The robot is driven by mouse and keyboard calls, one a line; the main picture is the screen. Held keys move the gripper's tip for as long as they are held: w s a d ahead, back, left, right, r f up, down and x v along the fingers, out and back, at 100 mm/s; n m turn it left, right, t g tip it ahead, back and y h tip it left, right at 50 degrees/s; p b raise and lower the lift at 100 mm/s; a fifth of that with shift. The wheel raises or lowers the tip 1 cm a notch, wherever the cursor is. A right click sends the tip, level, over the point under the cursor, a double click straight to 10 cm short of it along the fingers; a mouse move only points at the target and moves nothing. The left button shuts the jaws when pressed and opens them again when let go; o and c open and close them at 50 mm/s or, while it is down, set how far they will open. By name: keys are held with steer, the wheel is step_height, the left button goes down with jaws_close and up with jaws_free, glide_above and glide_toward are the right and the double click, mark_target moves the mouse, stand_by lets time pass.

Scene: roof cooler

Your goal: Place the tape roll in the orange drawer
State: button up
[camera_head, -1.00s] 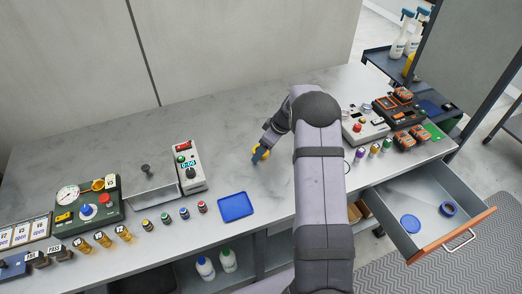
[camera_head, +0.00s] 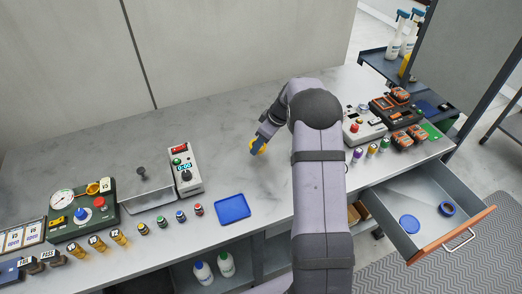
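The drawer (camera_head: 480,222) with the orange front is pulled open at the right, below the bench top. A dark blue ring (camera_head: 447,209), like a roll of tape, and a flat blue disc (camera_head: 409,224) lie apart on its floor. My gripper (camera_head: 257,147) is low over the middle of the bench, left of my arm. A small yellow thing (camera_head: 263,147) shows at its fingertips. It may be a tape roll, but it is too small and too covered to tell, and so is whether the fingers grip it.
A blue tray (camera_head: 233,208) lies at the bench's front edge. A white timer box (camera_head: 185,169) and a row of small bottles stand left of it. Devices and small coloured bottles (camera_head: 371,150) stand at the right, behind the drawer. The bench around my gripper is mostly clear.

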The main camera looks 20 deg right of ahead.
step_height(320, 180, up, 6)
steer(key=b, duration=0.1)
steer(key=shift+r, duration=0.2)
